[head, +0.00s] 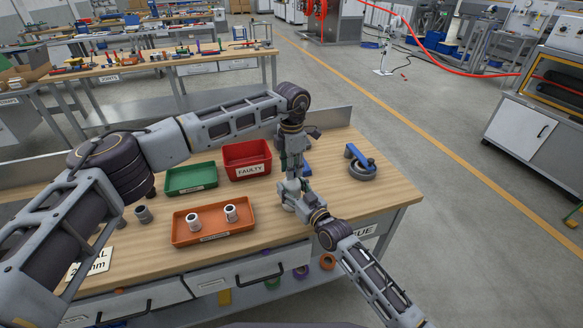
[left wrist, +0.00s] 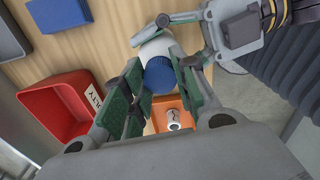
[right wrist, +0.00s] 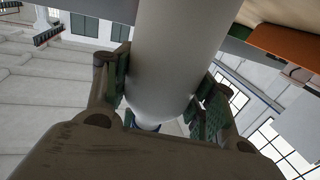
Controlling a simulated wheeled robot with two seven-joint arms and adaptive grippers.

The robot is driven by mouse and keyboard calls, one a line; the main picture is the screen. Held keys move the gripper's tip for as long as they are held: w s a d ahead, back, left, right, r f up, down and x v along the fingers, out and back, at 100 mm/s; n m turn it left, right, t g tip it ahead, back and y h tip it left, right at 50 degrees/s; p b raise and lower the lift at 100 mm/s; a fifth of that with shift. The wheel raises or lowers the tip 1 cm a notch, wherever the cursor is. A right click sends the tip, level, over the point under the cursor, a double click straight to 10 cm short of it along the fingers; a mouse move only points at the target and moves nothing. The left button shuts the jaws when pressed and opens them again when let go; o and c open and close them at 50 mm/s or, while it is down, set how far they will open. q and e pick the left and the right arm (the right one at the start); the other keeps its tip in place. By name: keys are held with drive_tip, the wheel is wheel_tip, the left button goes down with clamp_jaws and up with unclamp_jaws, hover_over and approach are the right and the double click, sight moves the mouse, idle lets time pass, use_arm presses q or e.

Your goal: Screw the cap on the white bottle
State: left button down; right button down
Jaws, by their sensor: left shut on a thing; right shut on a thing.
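The white bottle (right wrist: 178,50) fills the middle of the right wrist view between the fingers of my right gripper (right wrist: 165,85), which is shut on it. Its blue cap (left wrist: 160,75) is at the bottle's top in the left wrist view, with the white body (left wrist: 160,47) behind it. My left gripper (left wrist: 158,88) is shut on the cap from above. A sliver of the cap (right wrist: 147,126) shows in the right wrist view; the thread is hidden. In the head view my left gripper (head: 293,160) is straight above my right gripper (head: 291,190), and they hide most of the bottle.
An orange tray (head: 216,239) with two white fittings, a green tray (head: 191,178) and a red bin (head: 247,160) marked FAULTY stand left of the grippers. A blue-and-grey tool (head: 361,163) lies to the right. The table's right end is mostly clear.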

use_arm(q)
drive_tip(key=m, duration=0.5)
drive_tip(key=shift+m, duration=0.3)
drive_tip(key=m, duration=0.6)
drive_tip(key=c, duration=1.1)
unclamp_jaws()
drive_tip(key=shift+o, duration=0.2)
drive_tip(key=shift+r, duration=0.1)
wheel_tip(320, 180, up, 12)
use_arm(e)
drive_tip(key=shift+c, duration=2.1)
unclamp_jaws()
